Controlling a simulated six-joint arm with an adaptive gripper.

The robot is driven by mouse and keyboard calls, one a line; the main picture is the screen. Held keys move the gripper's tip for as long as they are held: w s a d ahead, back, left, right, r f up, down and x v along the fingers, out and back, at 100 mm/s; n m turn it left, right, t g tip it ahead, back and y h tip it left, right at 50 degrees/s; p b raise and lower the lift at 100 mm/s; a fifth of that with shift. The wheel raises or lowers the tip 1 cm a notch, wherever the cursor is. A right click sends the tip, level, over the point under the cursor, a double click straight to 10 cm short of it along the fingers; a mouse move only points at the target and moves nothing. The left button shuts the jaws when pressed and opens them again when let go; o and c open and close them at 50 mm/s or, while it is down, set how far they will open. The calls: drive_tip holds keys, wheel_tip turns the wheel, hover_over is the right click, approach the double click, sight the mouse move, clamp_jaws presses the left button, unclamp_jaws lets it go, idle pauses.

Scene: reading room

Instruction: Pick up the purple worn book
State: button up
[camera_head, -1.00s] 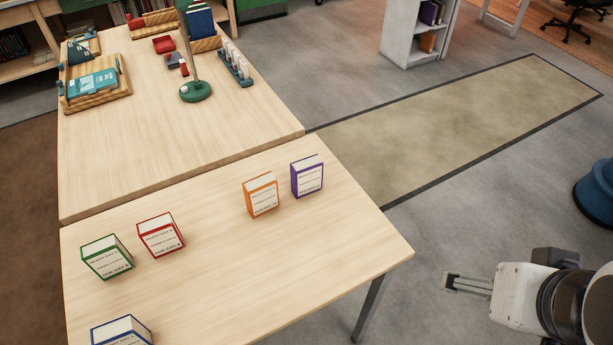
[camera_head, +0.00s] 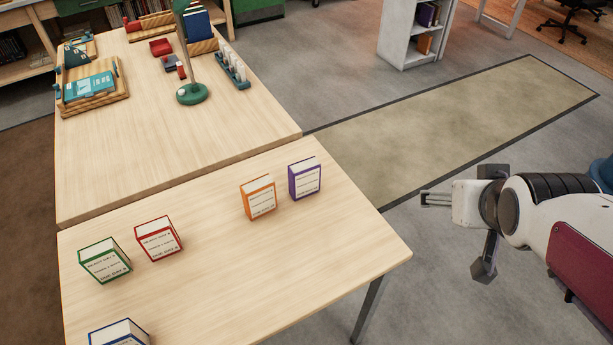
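The purple book (camera_head: 305,181) stands upright on the near table (camera_head: 215,265), close to its far right edge. It has a purple cover, pale pages on top and a white label with print on its front. My gripper (camera_head: 424,199) is off the table to the right of the book, above the floor and well apart from it. Its fingers point left towards the table. The fingers look thin and close together, and I cannot tell whether they are parted. Nothing shows between them.
An orange book (camera_head: 259,198) stands just left of the purple one. A red book (camera_head: 159,238), a green book (camera_head: 105,260) and a blue book (camera_head: 119,333) stand further left. A far table (camera_head: 160,150) holds a green lamp (camera_head: 192,94). The near table's right part is bare.

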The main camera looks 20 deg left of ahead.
drive_tip(key=w+a+f+n+t+y, duration=0.1)
drive_tip(key=w+a+f, duration=0.1)
drive_tip(key=w+a, duration=0.15)
drive_tip(key=w+a+f+n+y, duration=0.1)
drive_tip(key=w+a+f, duration=0.15)
drive_tip(key=w, duration=0.25)
drive_tip(key=n+t+y, duration=0.1)
drive_tip(key=n+y, duration=0.4)
drive_tip(key=y, duration=0.3)
approach(308, 175)
drive_tip(key=s+x, duration=0.1)
drive_tip(key=x, duration=0.3)
drive_tip(key=shift+w+a, duration=0.25)
drive_tip(key=shift+x, duration=1.3)
drive_tip(key=shift+w, duration=0.1)
drive_tip(key=shift+x, duration=2.55)
